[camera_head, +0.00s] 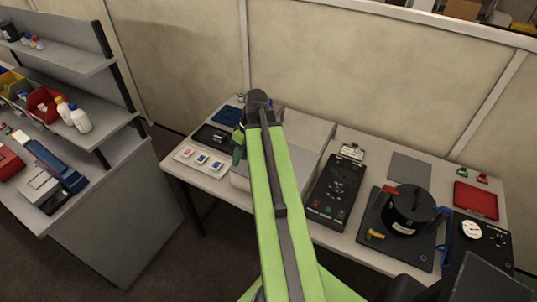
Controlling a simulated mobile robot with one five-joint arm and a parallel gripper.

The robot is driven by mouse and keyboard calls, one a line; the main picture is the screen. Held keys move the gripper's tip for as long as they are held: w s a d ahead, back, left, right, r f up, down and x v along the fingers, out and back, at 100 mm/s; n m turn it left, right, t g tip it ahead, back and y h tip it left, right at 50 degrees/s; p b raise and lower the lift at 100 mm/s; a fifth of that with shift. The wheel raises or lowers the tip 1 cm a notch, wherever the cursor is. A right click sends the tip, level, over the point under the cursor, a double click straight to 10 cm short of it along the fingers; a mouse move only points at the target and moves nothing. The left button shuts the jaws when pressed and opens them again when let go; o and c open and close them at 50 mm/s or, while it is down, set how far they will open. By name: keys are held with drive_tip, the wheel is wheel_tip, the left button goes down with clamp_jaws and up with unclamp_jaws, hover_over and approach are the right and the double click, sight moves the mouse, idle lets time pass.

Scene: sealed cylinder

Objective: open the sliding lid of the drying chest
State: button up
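The drying chest appears to be the pale grey box (308,129) on the table, just behind my raised green arm. My arm crosses in front of it and hides its middle. A strip of its lower left side shows left of the arm. I cannot make out the lid's edge or handle, or whether the lid is open. My arm's far end bends down at a dark joint above the chest's left side. A small green and dark part, seemingly my gripper (238,150), hangs there. Its fingers are not clear, and I cannot tell whether it touches the chest.
A white tray (188,157) with small items and a dark scale-like device (213,136) lie left. A black control panel (337,191), a round black device (409,208) and a red case (475,200) stand right. A shelf unit (125,165) is far left; a partition stands behind.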

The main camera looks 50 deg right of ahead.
drive_tip(key=s+d+r+n+t+p, duration=0.15)
drive_tip(key=s+d+r+p, duration=0.4)
drive_tip(key=s+d, duration=0.7)
drive_tip(key=shift+m+t, duration=0.25)
drive_tip(key=b+x, duration=0.5)
drive_tip(key=w+d+b+x, duration=0.1)
drive_tip(key=b+x, duration=0.4)
drive_tip(key=b, duration=0.1)
drive_tip(key=b+x, duration=0.5)
drive_tip(key=b, duration=0.1)
drive_tip(key=shift+w+d+f, duration=0.1)
drive_tip(key=shift+w+d, duration=0.05)
drive_tip(key=shift+w, duration=0.3)
drive_tip(key=shift+w+f+b, duration=0.35)
drive_tip(key=shift+f+b, duration=0.15)
drive_tip(key=shift+f, duration=0.05)
drive_tip(key=shift+a, duration=0.25)
clamp_jaws()
